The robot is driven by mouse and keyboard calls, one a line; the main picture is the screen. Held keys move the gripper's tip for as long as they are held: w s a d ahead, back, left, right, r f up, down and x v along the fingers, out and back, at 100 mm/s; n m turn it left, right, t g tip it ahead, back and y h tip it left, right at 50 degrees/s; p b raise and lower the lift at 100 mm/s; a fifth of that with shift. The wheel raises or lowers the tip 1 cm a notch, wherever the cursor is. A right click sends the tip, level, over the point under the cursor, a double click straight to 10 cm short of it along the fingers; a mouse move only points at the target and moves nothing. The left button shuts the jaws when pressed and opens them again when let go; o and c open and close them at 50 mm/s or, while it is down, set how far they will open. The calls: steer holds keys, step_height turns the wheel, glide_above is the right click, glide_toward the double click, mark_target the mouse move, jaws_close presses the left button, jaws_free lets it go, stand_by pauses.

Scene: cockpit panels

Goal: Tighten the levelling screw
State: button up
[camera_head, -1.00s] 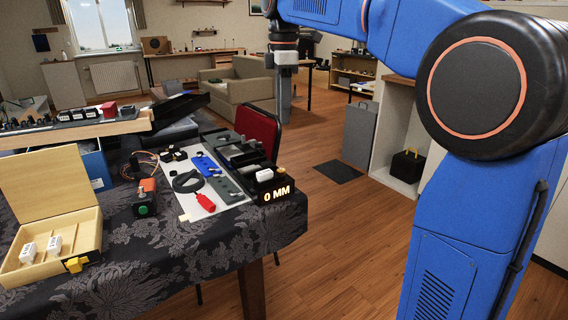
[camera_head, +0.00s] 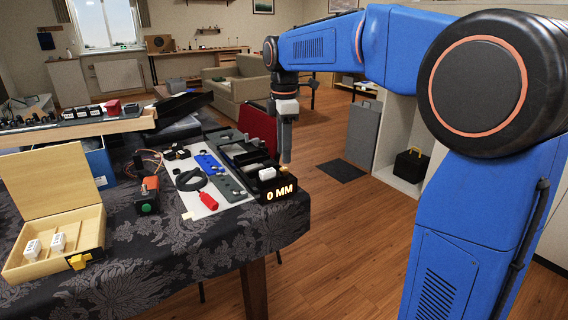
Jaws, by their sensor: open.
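My gripper (camera_head: 286,157) points down, open, just above and behind the right end of the device. It appears apart from the device, and the fingers look empty. The screw itself is too small to make out.
A white sheet (camera_head: 197,206) on the table carries a blue strip, a black cable and a red-handled item (camera_head: 208,201). An open wooden box (camera_head: 50,262) stands at the left. A red chair (camera_head: 258,127) is behind the table.

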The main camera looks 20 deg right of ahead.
mark_target(284, 168)
steer(key=shift+f, duration=2.5)
steer(key=shift+c, duration=0.6)
jaws_close()
